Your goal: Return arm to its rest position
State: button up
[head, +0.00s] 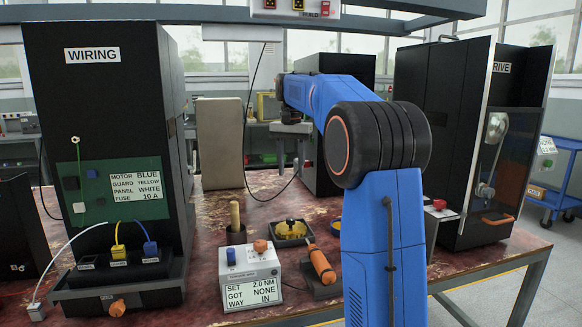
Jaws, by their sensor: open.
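My blue arm (385,240) rises at the right of centre and bends over at a large black joint. Its forearm reaches away over the table to a dark wrist. My gripper (291,162) hangs below that wrist, pointing down, small and far off. Its two fingers stand apart with nothing seen between them. It is above the far part of the worn red table (215,205). My forearm and joint hide part of what lies behind them.
The black WIRING cabinet (95,110) stands at left, the DRIVE cabinet (440,80) at right. A torque box (250,278), an orange-handled tool (322,264) and a black tray (292,232) sit near my arm. A black cable (247,130) hangs left of my gripper.

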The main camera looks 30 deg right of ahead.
jog(key=shift+r, duration=0.25)
dwell(0.4)
jog(key=s+a+f+n+t, duration=0.1)
jog(key=s+a+f+n, duration=0.2)
jog(key=s+a, duration=0.5)
jog(key=s+a+f+n+t, duration=0.15)
jog(key=s+a, duration=0.25)
jog(key=s, duration=0.8)
jog(key=s+a+f+n+t, duration=0.1)
jog(key=s+a+f+n, duration=0.1)
jog(key=s+f, duration=0.7)
jog(key=s+a+f+n+t, duration=0.1)
jog(key=s+a+f+n, duration=0.2)
jog(key=s+f, duration=0.5)
jog(key=shift+s+a+f, duration=0.35)
jog(key=shift+s+a, duration=0.35)
jog(key=shift+s, duration=0.35)
